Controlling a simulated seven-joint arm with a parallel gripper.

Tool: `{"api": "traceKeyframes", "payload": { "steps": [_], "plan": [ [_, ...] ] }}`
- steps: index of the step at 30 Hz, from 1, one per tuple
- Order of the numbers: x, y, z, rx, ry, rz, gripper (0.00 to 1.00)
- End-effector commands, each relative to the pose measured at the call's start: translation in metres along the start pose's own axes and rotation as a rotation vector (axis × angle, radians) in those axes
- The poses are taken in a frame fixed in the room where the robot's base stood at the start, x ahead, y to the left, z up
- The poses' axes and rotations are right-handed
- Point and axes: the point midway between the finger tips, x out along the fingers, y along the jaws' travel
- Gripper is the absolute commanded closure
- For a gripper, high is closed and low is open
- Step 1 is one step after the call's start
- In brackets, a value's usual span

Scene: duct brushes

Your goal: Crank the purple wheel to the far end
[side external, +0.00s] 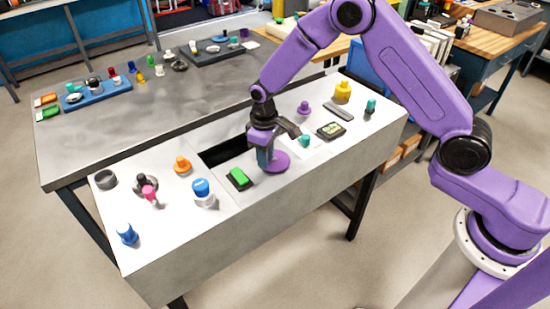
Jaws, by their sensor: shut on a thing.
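The purple wheel (279,164) is a flat disc on the white top of the bench, right of a dark rectangular opening. My gripper (265,164) points down over the wheel's left part and is shut on its crank handle. The fingers hide most of the handle and part of the disc. I cannot tell the wheel's angle or any end mark from this view.
A green rocker switch (239,177) sits close in front left of the wheel. A teal knob (304,141) and a dark display (330,131) are to the right. The dark opening (228,148), blue button (201,188) and orange knob (182,165) are left.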

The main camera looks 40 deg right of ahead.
Motion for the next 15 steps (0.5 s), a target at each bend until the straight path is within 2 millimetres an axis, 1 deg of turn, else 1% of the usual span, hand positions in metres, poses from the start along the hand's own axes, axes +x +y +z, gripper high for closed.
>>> {"api": "traceKeyframes", "payload": {
  "steps": [4, 11, 15],
  "plan": [
    [-0.0024, -0.0025, 0.0048, 0.001, 0.003, 0.001, 0.92],
    [-0.0024, -0.0034, 0.0044, 0.000, 0.005, 0.001, 0.92],
    [-0.0021, -0.0046, 0.0080, -0.001, 0.006, 0.001, 0.92]
  ]
}}
